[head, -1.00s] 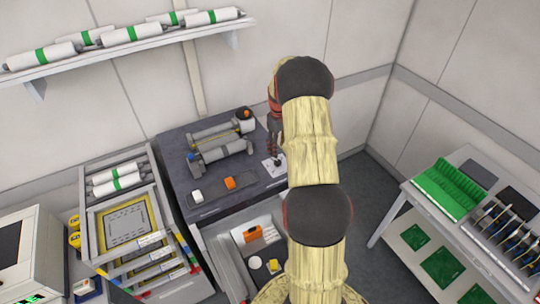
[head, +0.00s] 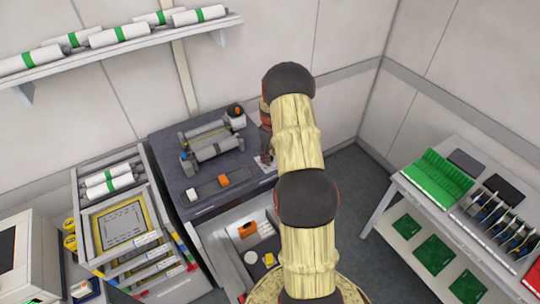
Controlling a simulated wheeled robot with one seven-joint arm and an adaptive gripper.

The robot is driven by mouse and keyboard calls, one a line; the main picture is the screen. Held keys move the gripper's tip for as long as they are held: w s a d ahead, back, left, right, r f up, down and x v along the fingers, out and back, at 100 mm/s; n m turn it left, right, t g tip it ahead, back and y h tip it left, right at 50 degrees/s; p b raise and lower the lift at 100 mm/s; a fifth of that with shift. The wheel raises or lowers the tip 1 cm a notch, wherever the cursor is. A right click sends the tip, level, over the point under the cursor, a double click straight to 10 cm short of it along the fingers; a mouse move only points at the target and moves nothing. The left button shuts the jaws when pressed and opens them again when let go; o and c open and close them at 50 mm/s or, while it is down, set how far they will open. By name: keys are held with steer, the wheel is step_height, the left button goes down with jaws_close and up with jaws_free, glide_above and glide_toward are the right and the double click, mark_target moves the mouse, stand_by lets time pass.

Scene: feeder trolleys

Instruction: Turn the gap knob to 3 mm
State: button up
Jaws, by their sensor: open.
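The roller device (head: 213,141) with two grey rollers lies on the dark top of a trolley (head: 168,153). A dark knob with an orange part (head: 235,111) sits at its far right end, and a small blue part (head: 184,157) shows at its left end. I cannot tell which is the gap knob, and no scale can be read. My gripper (head: 267,161) is small and dark, pointing down at the right edge of this top, over a white card (head: 262,166). It is open, to the right of the roller device and apart from it. My arm hides part of it.
An open drawer (head: 226,250) is below. A frame rack (head: 98,212) stands left; a table with green boards (head: 437,176) stands right, across clear floor.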

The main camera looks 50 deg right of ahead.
steer(key=shift+c, duration=0.8)
jaws_close()
steer(key=shift+m+b, duration=0.3)
steer(key=shift+b, duration=0.05)
steer(key=m+b, duration=0.2)
steer(key=shift+f+m, duration=0.1)
steer(key=shift+m, duration=0.3)
steer(key=m+b, duration=0.2)
steer(key=shift+m, duration=0.4)
steer(key=m+b, duration=0.2)
steer(key=m, duration=0.3)
steer(key=shift+m, duration=0.3)
